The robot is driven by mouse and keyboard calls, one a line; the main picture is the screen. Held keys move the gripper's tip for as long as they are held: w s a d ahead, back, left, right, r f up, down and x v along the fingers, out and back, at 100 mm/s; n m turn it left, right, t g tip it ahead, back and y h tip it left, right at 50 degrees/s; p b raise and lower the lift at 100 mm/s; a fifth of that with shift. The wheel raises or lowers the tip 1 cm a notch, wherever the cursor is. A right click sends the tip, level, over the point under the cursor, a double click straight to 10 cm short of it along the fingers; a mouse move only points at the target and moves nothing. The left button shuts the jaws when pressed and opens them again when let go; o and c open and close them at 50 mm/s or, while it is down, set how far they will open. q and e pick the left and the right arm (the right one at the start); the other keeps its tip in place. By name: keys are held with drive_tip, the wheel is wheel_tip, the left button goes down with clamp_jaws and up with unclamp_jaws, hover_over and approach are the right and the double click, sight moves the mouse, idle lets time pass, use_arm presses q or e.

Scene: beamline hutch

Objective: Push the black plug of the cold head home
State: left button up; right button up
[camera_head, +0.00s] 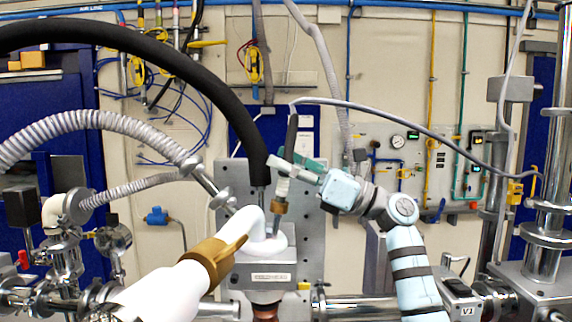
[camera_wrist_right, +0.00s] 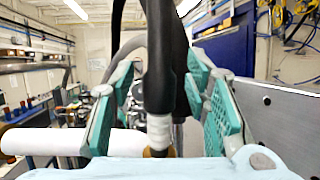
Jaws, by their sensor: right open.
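The cold head (camera_head: 263,266) is a pale block with a round top, standing in the middle of the head view. The black plug (camera_wrist_right: 159,75) sits upright on a cable, with a white band and a brass ring below its black body. In the head view its brass ring (camera_head: 279,207) shows just above the cold head's top. Whether it is fully seated cannot be told. My right gripper (camera_head: 284,170) is open, its green-padded fingers (camera_wrist_right: 165,100) on either side of the plug, apart from it. My left gripper is not in view.
A thick black hose (camera_head: 225,95) arches in from the left and drops close beside the plug. A white pipe with a brass collar (camera_head: 208,259) crosses in front of the cold head. Steel vacuum fittings (camera_head: 65,250) stand left; a metal column (camera_head: 550,190) stands right.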

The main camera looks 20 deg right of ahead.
drive_tip(key=shift+d, duration=0.1)
drive_tip(key=v, duration=1.2)
drive_tip(key=shift+a, duration=0.2)
drive_tip(key=shift+d+f, duration=0.1)
